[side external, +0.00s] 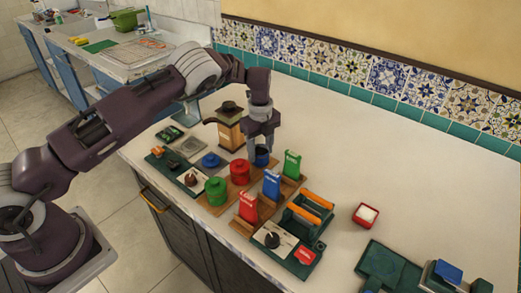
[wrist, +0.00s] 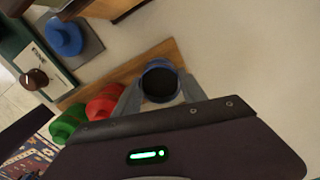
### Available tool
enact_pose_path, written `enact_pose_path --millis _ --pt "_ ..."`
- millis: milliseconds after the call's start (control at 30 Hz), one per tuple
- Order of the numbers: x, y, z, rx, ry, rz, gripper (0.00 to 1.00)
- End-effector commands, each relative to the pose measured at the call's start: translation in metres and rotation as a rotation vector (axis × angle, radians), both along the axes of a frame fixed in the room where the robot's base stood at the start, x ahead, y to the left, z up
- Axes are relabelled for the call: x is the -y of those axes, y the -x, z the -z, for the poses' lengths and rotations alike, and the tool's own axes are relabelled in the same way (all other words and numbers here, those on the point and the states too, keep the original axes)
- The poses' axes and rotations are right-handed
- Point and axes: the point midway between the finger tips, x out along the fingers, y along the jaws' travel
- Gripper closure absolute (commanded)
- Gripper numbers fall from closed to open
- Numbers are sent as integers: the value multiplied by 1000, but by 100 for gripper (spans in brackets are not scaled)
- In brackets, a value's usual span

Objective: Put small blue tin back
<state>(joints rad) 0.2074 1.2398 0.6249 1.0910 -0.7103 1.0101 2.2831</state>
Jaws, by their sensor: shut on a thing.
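The small blue tin (side external: 262,157) is between the fingers of my gripper (side external: 261,152), which is shut on it. In the wrist view the tin (wrist: 160,66) is open at the top with dark contents, and my gripper (wrist: 160,93) has a finger on each side. The tin is upright at the far end of a wooden board (side external: 227,197). I cannot tell whether it touches the board. A red tin (side external: 239,173) and a green tin (side external: 215,191) stand on the same board, both lidded. A blue knobbed lid (side external: 211,160) lies apart on a grey plate, also in the wrist view (wrist: 63,38).
A wooden box-like grinder (side external: 230,130) stands close behind my gripper. Red, blue and green packets (side external: 271,185) stand on the right. The counter behind is clear.

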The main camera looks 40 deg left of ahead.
Motion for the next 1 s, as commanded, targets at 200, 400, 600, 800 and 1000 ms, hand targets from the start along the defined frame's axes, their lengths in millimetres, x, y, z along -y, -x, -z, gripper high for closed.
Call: enact_pose_path --millis 200,400,600,800,1000 --pt "0 0 3 0 1 1 49" --pt "0 0 2 0 1 1 30" --pt "0 0 1 0 1 1 30" --pt "1 -1 -35 5 2 1 30" --pt "0 -1 -89 5 1 1 30"
